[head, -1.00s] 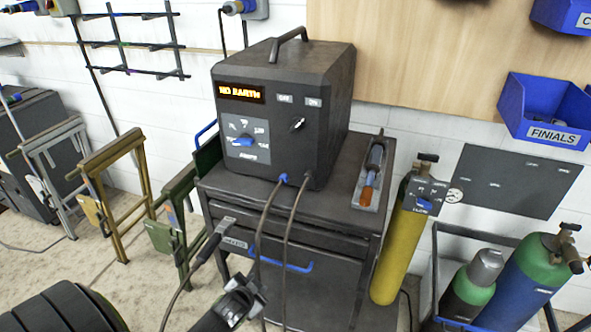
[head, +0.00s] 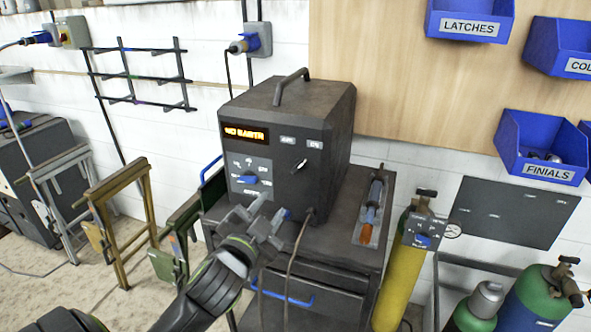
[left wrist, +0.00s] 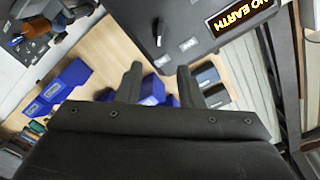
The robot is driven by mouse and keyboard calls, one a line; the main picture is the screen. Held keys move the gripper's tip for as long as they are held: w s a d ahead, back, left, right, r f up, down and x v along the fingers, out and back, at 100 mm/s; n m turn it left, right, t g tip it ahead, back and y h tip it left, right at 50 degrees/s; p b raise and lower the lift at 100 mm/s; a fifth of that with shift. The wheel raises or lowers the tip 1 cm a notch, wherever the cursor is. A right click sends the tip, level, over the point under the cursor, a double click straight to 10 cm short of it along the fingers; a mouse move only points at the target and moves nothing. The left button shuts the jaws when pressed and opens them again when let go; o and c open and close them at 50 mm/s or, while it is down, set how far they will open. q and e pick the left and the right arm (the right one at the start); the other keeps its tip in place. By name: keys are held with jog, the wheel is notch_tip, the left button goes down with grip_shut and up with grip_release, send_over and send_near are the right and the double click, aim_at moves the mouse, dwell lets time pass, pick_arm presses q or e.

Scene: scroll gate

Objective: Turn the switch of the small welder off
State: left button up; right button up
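The small welder (head: 330,125) is a dark box with a top handle, standing on a dark cabinet. Its display (head: 246,134) reads "NO EARTH" in orange. The switch (head: 300,165) is a small lever below the OFF and ON labels; it seems to lean up and right, toward ON. A blue dial (head: 246,180) sits left of it. My left gripper (head: 266,210) is open and empty, in front of the welder's lower front, below the switch. In the left wrist view its fingers (left wrist: 160,75) are apart, and the switch (left wrist: 158,30) shows beyond them. My right gripper is out of view.
Two cables hang from the welder's front, close to my left gripper. A tool tray (head: 371,212) lies on the cabinet (head: 345,240) to the right. A yellow cylinder (head: 400,285) stands right of it. Folding stands (head: 120,225) are at the left. Blue bins (head: 540,150) hang at right.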

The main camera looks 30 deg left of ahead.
aim_at(297, 169)
pick_arm(q)
jog(key=p+x, duration=0.3)
jog(key=x, duration=1.1)
jog(key=shift+w+r, duration=0.1)
jog(key=shift+w, duration=0.1)
jog(key=shift+w+a, duration=0.15)
jog(key=shift+w, duration=0.55)
grip_shut()
